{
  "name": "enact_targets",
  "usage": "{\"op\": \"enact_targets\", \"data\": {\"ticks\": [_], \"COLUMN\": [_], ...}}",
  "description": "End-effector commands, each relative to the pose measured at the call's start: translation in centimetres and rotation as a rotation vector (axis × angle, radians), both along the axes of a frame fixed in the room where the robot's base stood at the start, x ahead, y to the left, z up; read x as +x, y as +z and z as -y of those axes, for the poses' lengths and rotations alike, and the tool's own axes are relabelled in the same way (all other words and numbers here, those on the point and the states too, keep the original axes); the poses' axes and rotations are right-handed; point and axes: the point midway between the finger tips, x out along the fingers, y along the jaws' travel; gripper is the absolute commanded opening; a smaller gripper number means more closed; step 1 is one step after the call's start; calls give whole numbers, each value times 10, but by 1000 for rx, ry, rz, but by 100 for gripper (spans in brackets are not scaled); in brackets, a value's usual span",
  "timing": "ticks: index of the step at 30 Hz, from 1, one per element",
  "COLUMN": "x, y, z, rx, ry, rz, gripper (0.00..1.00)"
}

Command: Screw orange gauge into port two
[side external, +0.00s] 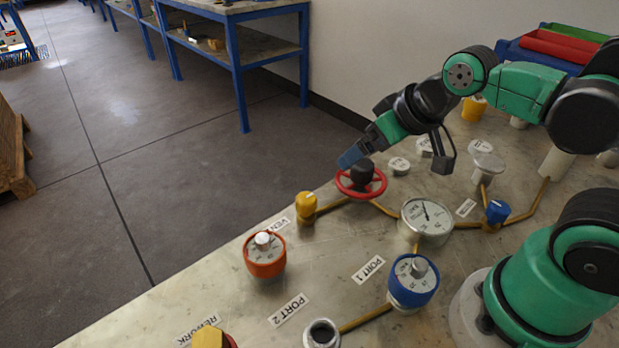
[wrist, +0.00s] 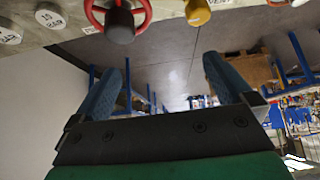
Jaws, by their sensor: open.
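The orange gauge (side external: 265,256) stands upright on the bench in the side external view, its white dial and silver knob facing up. The PORT 2 label (side external: 289,310) lies to its lower right. An open metal port (side external: 322,333) is just beyond that label at the bottom edge, partly cut off, with a brass pipe joining it. My gripper (side external: 350,158) is up beyond the red handwheel, apart from the gauge. In the wrist view my gripper (wrist: 163,75) has its two blue fingers spread with nothing between them. The orange gauge is not visible there.
The red handwheel (side external: 361,182) and yellow valve knob (side external: 306,206) stand near my gripper. A blue gauge (side external: 413,280) is by the PORT 1 label, with a large dial gauge (side external: 427,217) behind it. Brass pipes cross the bench. A yellow block (side external: 211,338) is at the bottom edge.

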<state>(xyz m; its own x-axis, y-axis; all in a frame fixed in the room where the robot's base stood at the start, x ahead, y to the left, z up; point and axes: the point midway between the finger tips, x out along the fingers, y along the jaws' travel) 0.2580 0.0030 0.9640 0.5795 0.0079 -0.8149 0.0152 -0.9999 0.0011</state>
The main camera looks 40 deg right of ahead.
Motion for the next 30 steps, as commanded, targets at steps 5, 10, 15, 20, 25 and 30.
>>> {"op": "enact_targets", "data": {"ticks": [5,10,15,20,25,30], "x": [12,17,10,8,13,18], "y": [-7,-25,-40,-46,-56,-71], "z": [-41,-101,-143,-154,-158,-164], "rx": [-8,-25,-35,-38,-39,-38], "ry": [208,509,715,774,773,771], "rz": [-32,-69,-88,-93,-92,-92], "gripper": [100,100,100,100,100,100]}}
